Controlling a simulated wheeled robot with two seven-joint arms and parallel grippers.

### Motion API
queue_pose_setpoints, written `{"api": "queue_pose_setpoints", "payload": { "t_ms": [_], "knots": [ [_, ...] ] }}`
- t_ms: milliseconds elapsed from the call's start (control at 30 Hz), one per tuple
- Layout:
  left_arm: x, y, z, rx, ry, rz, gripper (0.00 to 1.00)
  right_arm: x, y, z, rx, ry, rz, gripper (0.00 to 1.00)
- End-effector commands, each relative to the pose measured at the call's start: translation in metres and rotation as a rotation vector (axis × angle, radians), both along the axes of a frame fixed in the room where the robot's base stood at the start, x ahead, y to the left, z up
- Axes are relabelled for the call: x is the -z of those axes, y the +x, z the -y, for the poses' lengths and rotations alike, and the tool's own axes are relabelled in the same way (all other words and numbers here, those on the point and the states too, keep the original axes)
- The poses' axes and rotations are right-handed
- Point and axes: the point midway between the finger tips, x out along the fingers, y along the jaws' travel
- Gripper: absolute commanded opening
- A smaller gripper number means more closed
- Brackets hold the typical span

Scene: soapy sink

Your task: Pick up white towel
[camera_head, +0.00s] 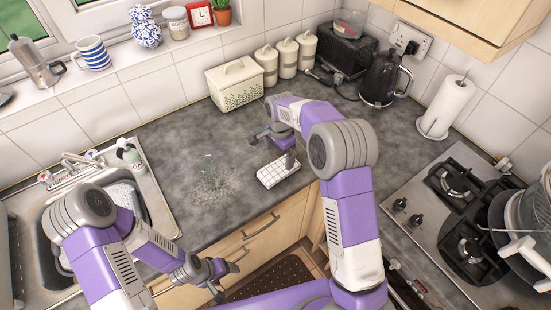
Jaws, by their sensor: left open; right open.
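The white towel (272,175), a small checked cloth, lies on the grey counter near its front edge. My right gripper (272,149) is open just above and behind the towel in the picture. One finger overlaps the towel's far right edge; I cannot tell whether it touches. No cloth shows clearly held between the fingers. My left gripper (216,278) is open and empty, low in front of the cabinet doors and away from the towel.
The sink (150,190) is at left and the gas hob (440,225) at right. A cream bin (236,85), canisters (287,57), kettle (379,80) and paper roll (447,106) line the back.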

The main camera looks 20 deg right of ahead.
Motion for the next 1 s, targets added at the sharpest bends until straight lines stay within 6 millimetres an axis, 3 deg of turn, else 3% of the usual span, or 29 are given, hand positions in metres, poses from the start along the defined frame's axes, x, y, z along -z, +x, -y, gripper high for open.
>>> {"api": "queue_pose_setpoints", "payload": {
  "t_ms": [533,800,1000],
  "knots": [
    [-0.001,0.000,0.000,0.000,0.000,-0.001,0.76,0.067,0.003,-0.001,0.001,0.000,-0.004,1.00],
    [-0.001,0.000,0.000,0.000,0.000,-0.001,0.76,0.072,0.004,-0.002,-0.001,0.001,0.000,1.00],
    [-0.001,0.000,0.000,0.000,0.000,-0.001,0.76,0.072,0.004,-0.002,-0.001,0.001,0.000,0.71]
  ]
}}
